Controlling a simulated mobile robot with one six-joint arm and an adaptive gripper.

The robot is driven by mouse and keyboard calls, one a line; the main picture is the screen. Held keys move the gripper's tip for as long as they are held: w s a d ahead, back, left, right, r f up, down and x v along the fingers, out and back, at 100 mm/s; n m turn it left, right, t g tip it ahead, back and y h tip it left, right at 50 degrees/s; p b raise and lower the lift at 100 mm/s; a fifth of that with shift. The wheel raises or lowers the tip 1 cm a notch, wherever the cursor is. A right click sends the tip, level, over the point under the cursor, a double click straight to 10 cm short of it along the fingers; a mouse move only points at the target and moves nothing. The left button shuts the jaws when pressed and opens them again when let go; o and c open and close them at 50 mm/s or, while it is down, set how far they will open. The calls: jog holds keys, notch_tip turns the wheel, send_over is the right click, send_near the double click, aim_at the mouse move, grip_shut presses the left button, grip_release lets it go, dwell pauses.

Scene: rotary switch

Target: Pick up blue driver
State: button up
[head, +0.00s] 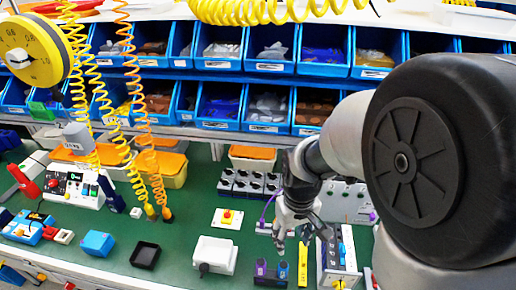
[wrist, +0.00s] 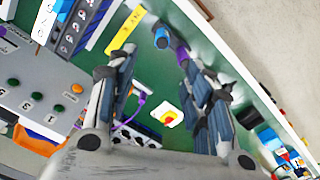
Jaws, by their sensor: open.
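A blue driver (head: 282,271) stands upright in a dark holder near the front edge of the green bench in the head view. Its round blue end also shows in the wrist view (wrist: 162,38), between and beyond the fingertips. A purple driver (head: 261,267) stands just left of it; it also shows in the wrist view (wrist: 183,51), near the right fingertip. My gripper (head: 292,240) is open and empty, pointing down above and behind the drivers. In the wrist view its two spread fingers (wrist: 158,62) are apart from the blue driver.
A yellow strip (head: 303,265) stands just right of the blue driver, with a socket panel (head: 338,256) beyond it. A white box (head: 215,255) and a small red-and-yellow rotary switch (head: 228,217) lie to the left. Blue bins (head: 270,67) line the back.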

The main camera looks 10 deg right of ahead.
aim_at(283, 263)
jog(key=f+b, duration=0.2)
jog(key=f, duration=0.4)
jog(key=f+b, duration=0.2)
jog(key=f, duration=0.5)
jog(key=shift+w+a+f, duration=0.15)
jog(key=shift+w+f, duration=0.05)
jog(key=shift+f, duration=0.1)
jog(key=shift+w+a+f+b, duration=0.15)
jog(key=shift+f+b, duration=0.25)
jog(key=shift+f, duration=0.5)
jog(key=shift+w+f+b, duration=0.15)
jog(key=shift+f+b, duration=0.25)
jog(key=shift+f, duration=0.55)
jog(key=shift+w+a+f+b, duration=0.15)
jog(key=shift+f+b, duration=0.25)
jog(key=shift+f, duration=0.5)
jog(key=shift+d, duration=0.1)
jog(key=shift+c, duration=0.5)
jog(key=shift+r, duration=0.1)
grip_shut()
